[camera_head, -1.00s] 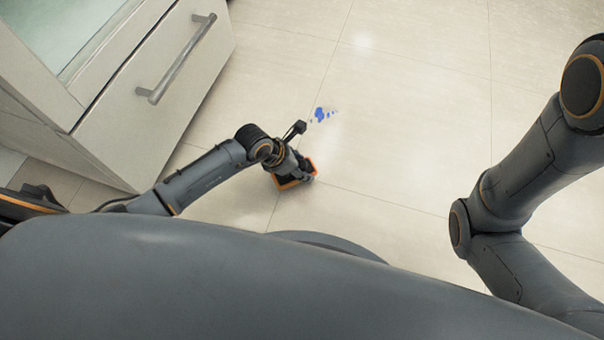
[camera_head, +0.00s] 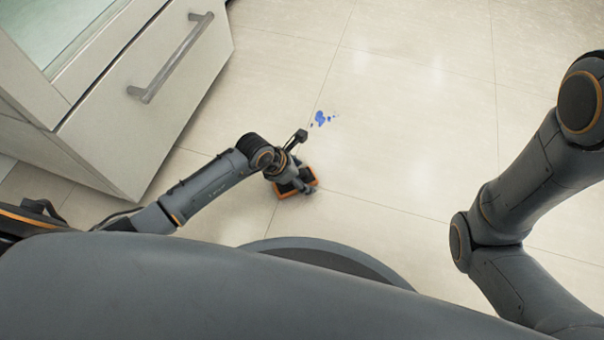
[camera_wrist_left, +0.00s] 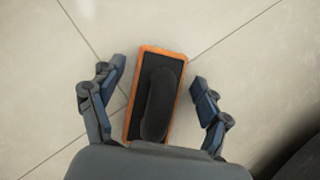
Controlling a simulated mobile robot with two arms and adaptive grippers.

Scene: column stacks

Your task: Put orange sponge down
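The orange sponge (camera_wrist_left: 177,108) is a rectangular block with an orange border, a black top and a dark rounded handle. In the left wrist view it lies between the two spread fingers of my left gripper (camera_wrist_left: 157,78), with a gap on each side. The fingers do not grip the handle. In the head view the sponge (camera_head: 312,182) shows at floor level, partly hidden under my left gripper (camera_head: 296,186). It appears to rest on the floor. My right arm shows at the right of the head view, but its gripper is out of view.
A blue spill (camera_head: 321,118) marks the tiled floor (camera_head: 420,110) just beyond the sponge. A white cabinet (camera_head: 118,125) with a metal drawer handle (camera_head: 172,60) stands at the upper left. The floor to the right of the sponge is clear.

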